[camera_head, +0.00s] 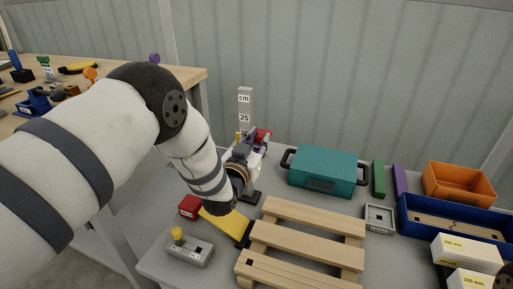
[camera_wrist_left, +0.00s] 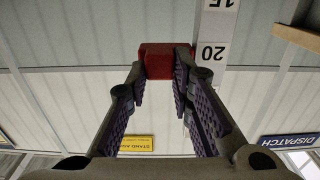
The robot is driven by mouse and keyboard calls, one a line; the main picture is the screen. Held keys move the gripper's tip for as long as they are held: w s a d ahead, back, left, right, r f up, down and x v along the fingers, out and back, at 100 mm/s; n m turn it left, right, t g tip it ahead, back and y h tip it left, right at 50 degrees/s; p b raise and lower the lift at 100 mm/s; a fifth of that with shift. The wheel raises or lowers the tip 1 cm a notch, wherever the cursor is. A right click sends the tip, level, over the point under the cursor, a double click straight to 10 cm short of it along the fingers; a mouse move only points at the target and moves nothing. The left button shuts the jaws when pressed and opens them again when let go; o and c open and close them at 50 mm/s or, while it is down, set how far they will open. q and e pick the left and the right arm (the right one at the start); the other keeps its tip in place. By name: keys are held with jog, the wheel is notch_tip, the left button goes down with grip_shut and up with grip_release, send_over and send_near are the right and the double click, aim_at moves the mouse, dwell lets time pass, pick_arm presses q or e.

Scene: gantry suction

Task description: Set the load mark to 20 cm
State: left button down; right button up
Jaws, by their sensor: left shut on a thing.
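The scale post (camera_head: 245,103), a pale upright marked "cm" and 25, stands at the back of the grey table. In the left wrist view the scale (camera_wrist_left: 212,52) appears upside down, with 15 above 20. The red load mark (camera_wrist_left: 158,60) sits beside the scale, about level with the 20 label; its exact reading cannot be told. Its red also shows in the head view (camera_head: 264,134). My left gripper (camera_wrist_left: 160,72) is shut on the red mark, one finger on each side. In the head view my left gripper (camera_head: 248,145) hides the lower scale. My right gripper is not in view.
A wooden pallet (camera_head: 308,240) lies in front of the post. A teal case (camera_head: 326,168) stands to its right. A grey box with a yellow knob (camera_head: 190,250) is front left. An orange bin (camera_head: 458,182) and blue tray (camera_head: 450,233) are at the right.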

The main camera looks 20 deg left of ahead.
pick_arm(q)
jog(key=shift+f, duration=0.15)
jog(key=c, duration=1.4)
grip_release()
jog(key=s, duration=1.2)
jog(key=shift+a, duration=0.2)
